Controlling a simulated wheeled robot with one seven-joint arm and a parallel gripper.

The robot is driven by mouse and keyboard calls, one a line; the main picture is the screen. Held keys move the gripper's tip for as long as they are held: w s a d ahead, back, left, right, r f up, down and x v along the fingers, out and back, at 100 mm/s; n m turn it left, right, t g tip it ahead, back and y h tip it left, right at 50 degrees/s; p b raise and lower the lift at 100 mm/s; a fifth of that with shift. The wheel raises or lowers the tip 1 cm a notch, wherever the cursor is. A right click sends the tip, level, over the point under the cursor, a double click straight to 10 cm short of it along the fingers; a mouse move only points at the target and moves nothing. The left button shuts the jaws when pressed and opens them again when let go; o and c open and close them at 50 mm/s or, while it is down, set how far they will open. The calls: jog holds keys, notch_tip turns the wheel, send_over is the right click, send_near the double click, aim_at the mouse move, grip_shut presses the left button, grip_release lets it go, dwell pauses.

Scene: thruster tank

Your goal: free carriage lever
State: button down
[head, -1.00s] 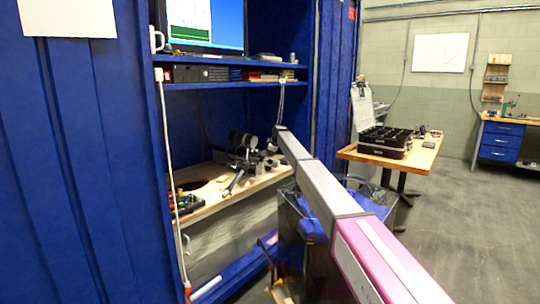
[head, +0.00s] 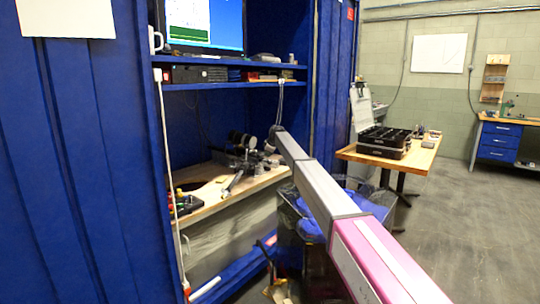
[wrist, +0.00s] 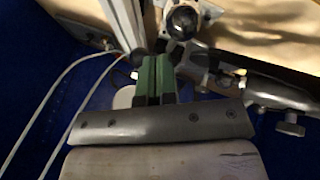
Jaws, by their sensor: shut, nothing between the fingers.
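In the wrist view, my gripper (wrist: 154,72) has its two green fingers pressed together, with nothing visible between them. Just beyond the fingertips are metal parts of the carriage mechanism (wrist: 190,62) and a dark round knob or lens (wrist: 182,20). A metal bar with a clamp screw (wrist: 280,98) runs to the right of the fingers. I cannot tell which part is the lever, nor whether the fingers touch it. In the head view, the carriage apparatus (head: 237,150), with several dark round weights or discs, stands on the wooden bench in the blue cabinet. My arm reaches toward it, and the gripper there is too small to make out.
White cables (wrist: 60,80) hang left of my fingers. A bin (head: 370,200) stands right of the cabinet.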

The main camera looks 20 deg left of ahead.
jog(key=shift+s+a, duration=0.1)
jog(key=shift+a, duration=0.1)
jog(key=shift+s, duration=0.1)
